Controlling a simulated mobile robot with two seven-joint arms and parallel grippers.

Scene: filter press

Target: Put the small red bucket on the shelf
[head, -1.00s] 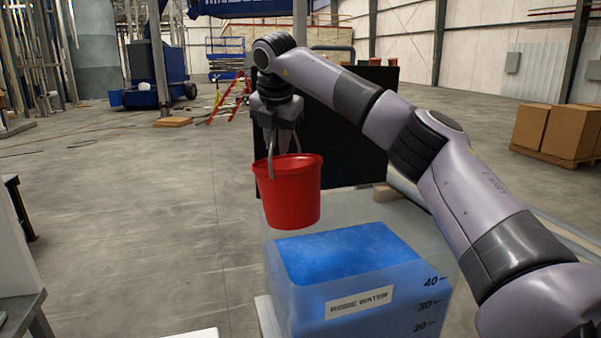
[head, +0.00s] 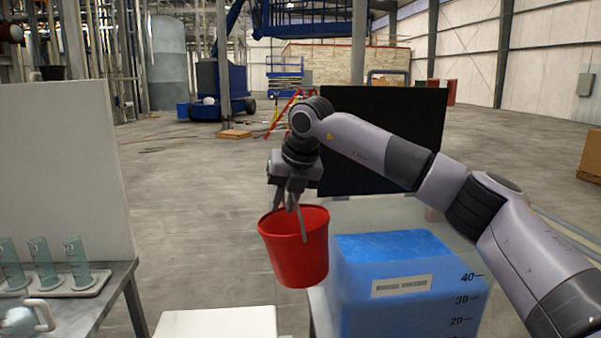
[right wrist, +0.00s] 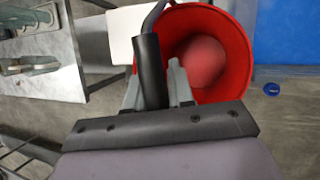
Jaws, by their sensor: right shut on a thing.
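The small red bucket (head: 296,255) hangs in the air from my right gripper (head: 291,200), slightly tilted, left of the blue-filled water tank. The gripper is shut on the bucket's handle. In the right wrist view the red bucket (right wrist: 238,62) shows from above, with a reddish round shape inside that I cannot identify. The right gripper (right wrist: 160,88) there is at the bucket's rim side, around the dark handle grip (right wrist: 148,70). I cannot make out which surface is the shelf. My left gripper is not in view.
The clear tank of blue water (head: 400,285) stands close right of the bucket. A white flat surface (head: 215,322) lies below and left. A grey table (head: 92,312) at the left holds a tray (head: 55,287) with several cylinders and a teapot-like vessel (head: 22,320). A black panel (head: 385,140) stands behind.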

